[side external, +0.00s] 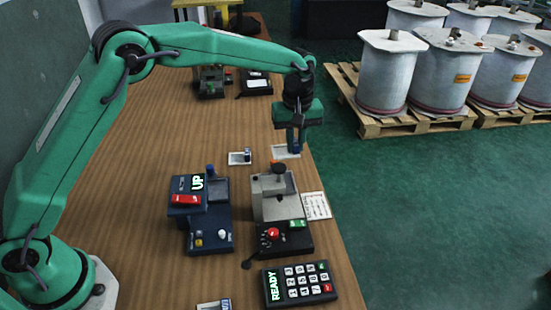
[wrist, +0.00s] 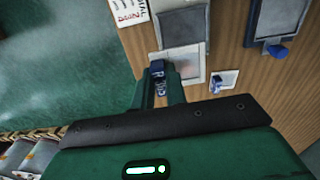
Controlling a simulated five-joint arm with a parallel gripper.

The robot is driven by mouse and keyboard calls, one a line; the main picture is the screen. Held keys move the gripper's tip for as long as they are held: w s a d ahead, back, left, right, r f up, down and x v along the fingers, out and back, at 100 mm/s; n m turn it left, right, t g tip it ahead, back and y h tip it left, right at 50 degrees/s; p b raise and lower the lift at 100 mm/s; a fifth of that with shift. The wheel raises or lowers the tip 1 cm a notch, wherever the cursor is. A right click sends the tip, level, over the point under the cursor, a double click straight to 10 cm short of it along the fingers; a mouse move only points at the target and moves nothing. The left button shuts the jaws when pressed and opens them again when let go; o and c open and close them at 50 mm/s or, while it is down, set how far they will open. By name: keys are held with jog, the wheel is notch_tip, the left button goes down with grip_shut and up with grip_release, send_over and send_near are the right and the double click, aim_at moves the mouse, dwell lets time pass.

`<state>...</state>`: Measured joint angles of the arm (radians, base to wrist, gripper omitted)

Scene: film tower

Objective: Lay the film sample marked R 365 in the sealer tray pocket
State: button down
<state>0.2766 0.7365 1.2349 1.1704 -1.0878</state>
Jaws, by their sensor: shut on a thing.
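My gripper (side external: 294,138) is at the right side of the table and points down. In the wrist view its fingers (wrist: 159,88) are shut on the dark blue tab of a white-framed film sample (wrist: 188,63). Pale letters on the tab start with R; the rest is hard to read. The sample also shows below the gripper in the side view (side external: 283,152), at or near table height. Two machines stand nearer the camera: a grey one (side external: 280,205) and a dark blue one (side external: 202,212) with an UP display. I cannot tell which has the sealer tray pocket.
A second white-framed sample with a blue tab (side external: 239,158) lies left of the held one. Another (side external: 213,305) lies at the front edge. A keypad reading READY (side external: 300,284) and a printed sheet (side external: 317,206) flank the grey machine. Dark devices stand farther back.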

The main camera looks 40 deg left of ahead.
aim_at(288, 156)
jog(key=shift+s+a+f, duration=0.1)
jog(key=shift+s+f, duration=1.2)
jog(key=shift+s, duration=0.2)
jog(key=shift+f, duration=0.15)
jog(key=shift+f, duration=2.55)
jog(key=shift+f, duration=0.4)
jog(key=c, duration=0.8)
grip_release()
jog(key=shift+r, duration=0.15)
